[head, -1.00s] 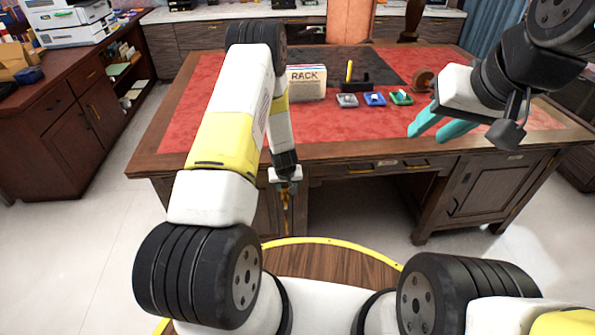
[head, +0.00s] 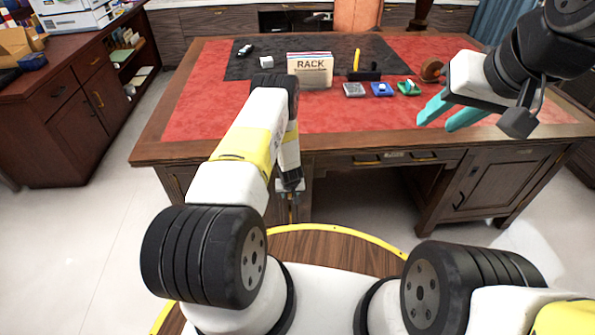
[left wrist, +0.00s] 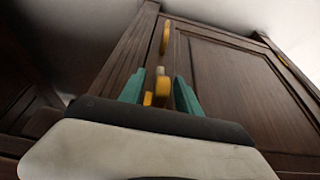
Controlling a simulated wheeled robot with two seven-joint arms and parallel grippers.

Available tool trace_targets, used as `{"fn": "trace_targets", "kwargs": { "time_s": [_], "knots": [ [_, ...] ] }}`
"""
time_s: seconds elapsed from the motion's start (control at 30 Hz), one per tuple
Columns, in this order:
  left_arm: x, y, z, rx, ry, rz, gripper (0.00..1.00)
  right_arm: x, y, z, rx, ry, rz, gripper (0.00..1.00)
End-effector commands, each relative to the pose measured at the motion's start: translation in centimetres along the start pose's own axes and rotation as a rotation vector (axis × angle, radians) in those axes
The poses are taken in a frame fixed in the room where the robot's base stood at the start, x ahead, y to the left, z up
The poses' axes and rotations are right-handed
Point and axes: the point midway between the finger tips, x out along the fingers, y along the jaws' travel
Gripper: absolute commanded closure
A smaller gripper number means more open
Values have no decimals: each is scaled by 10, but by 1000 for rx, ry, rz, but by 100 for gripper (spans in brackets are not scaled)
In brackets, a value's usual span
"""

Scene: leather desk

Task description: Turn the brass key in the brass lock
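The brass key (left wrist: 163,87) shows in the left wrist view as a small rounded yellow piece at the dark wooden cabinet door. Brass at the lock (left wrist: 160,71) shows just beyond it, partly covered. My left gripper (left wrist: 159,90) has its teal fingers apart, one on each side of the key, with the right finger closer to it; I cannot tell whether they touch. In the head view my left gripper (head: 290,203) is low in front of the desk's left pedestal, where key and lock are not clear. My right gripper (head: 435,124) is open and empty over the desk's right part.
A brass pull (left wrist: 165,38) is on the door beyond the key. The desk (head: 340,118) carries a card rack (head: 310,72), several small coloured items and a pen holder (head: 363,75). A side cabinet (head: 70,110) stands left. Its floor gap to the desk is clear.

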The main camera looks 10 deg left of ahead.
Motion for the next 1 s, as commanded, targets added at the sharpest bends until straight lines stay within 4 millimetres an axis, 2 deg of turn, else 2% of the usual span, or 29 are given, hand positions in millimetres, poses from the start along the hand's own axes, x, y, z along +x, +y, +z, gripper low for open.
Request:
{"fn": "trace_targets", "kwargs": {
  "time_s": [0.13, 0.43, 0.47, 0.6, 0.67, 0.77, 0.8, 0.87, 1.0],
  "knots": [
    [11, 0, 0, 1, 0, 0, 60, 0, 0, 0, 0, 0, 0, 64],
    [13, 0, 0, 1, 0, 0, 60, 0, 0, 0, 0, 0, 0, 64],
    [13, 0, 0, 1, 0, 0, 62, 0, 0, 0, 0, 0, 0, 64],
    [13, 0, 0, 1, 0, 0, 89, 0, 0, 0, 0, 0, 0, 64],
    [13, 0, 0, 1, 0, 0, 100, 0, 0, 0, 0, 0, 0, 64],
    [13, 0, 0, 1, 0, 0, 100, 0, 0, 0, 0, 0, 0, 64],
    [13, 0, 0, 1, 0, 0, 88, 0, 0, 0, 0, 0, 0, 64],
    [12, 0, 0, 1, 0, 0, 100, 0, 0, 0, 0, 0, 0, 64],
    [12, 0, 0, 1, 0, 0, 100, 0, 0, 0, 0, 0, 0, 64]
  ]
}}
